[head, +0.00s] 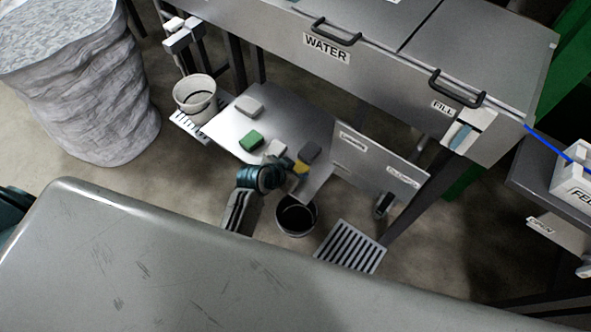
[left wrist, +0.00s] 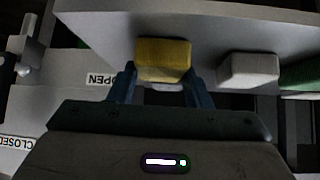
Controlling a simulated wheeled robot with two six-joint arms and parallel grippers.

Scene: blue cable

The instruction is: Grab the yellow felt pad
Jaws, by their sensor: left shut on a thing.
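The yellow felt pad (head: 300,167) is near the front edge of a low metal shelf (head: 231,118) in the head view. In the left wrist view the yellow pad (left wrist: 163,60) sits between the two fingers of my left gripper (left wrist: 158,90). My left gripper (head: 287,172) is shut on the pad, which is at the shelf surface; I cannot tell whether it is lifted. The arm hides part of the pad in the head view. My right gripper is not in view.
A green block (head: 251,140), a white block (head: 275,149), a light grey block (head: 249,106) and a dark grey block (head: 310,152) lie on the shelf. A dark bucket (head: 296,218) stands below, beside a floor grate (head: 350,247). An upright labelled panel (head: 378,160) stands right.

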